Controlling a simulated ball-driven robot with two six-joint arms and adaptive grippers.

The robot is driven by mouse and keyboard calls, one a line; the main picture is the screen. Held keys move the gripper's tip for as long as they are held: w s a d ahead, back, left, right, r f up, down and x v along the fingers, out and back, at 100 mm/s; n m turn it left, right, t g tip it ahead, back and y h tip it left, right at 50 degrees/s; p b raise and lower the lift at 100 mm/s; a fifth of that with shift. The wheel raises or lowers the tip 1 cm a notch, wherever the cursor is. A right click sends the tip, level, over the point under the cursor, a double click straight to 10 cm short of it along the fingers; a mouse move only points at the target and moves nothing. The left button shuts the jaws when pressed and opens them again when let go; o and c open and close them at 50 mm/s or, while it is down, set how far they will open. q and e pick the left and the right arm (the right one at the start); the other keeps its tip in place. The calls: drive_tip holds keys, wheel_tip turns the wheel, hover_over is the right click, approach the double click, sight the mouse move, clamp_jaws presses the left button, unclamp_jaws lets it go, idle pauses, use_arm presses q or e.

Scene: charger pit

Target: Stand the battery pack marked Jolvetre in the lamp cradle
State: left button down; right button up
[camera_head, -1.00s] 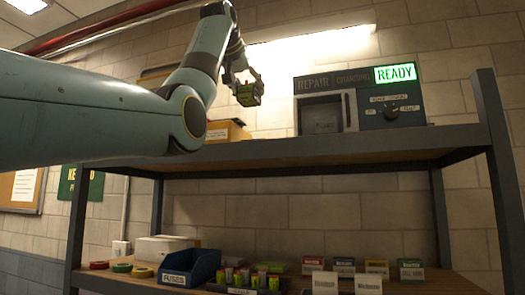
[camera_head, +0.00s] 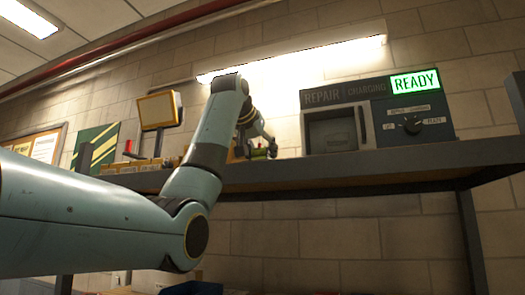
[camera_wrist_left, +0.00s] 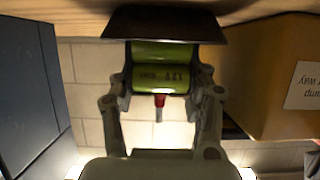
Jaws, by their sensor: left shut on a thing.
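My left gripper (camera_head: 262,148) is low at the upper shelf, just left of the charger. It is shut on a green battery pack (camera_wrist_left: 162,53), which shows between the fingers in the left wrist view, with a red tip (camera_wrist_left: 159,100). A yellow-framed lamp (camera_head: 159,109) stands further left. My right gripper is not in view.
The charger (camera_head: 336,100) with an open bay and a lit READY sign (camera_head: 415,81) stands on the upper shelf (camera_head: 350,172). In the left wrist view, a yellow box (camera_wrist_left: 268,75) is close on the right and a dark blue-grey body (camera_wrist_left: 30,90) on the left.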

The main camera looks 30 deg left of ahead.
use_arm(q)
drive_tip(key=shift+s+f, duration=0.1)
drive_tip(key=shift+f, duration=0.05)
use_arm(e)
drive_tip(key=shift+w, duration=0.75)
use_arm(q)
drive_tip(key=c, duration=1.1)
unclamp_jaws()
drive_tip(key=shift+f, duration=0.2)
drive_tip(key=shift+o, duration=1)
drive_tip(key=shift+r, duration=0.1)
drive_tip(key=shift+s+r, duration=0.15)
drive_tip(key=shift+r, duration=0.05)
drive_tip(key=b+v, duration=0.5)
drive_tip(key=v, duration=0.6)
drive_tip(key=shift+d+f, duration=0.1)
drive_tip(key=shift+f, duration=0.05)
drive_tip(key=shift+s+b, duration=0.3)
drive_tip(key=shift+s, duration=0.1)
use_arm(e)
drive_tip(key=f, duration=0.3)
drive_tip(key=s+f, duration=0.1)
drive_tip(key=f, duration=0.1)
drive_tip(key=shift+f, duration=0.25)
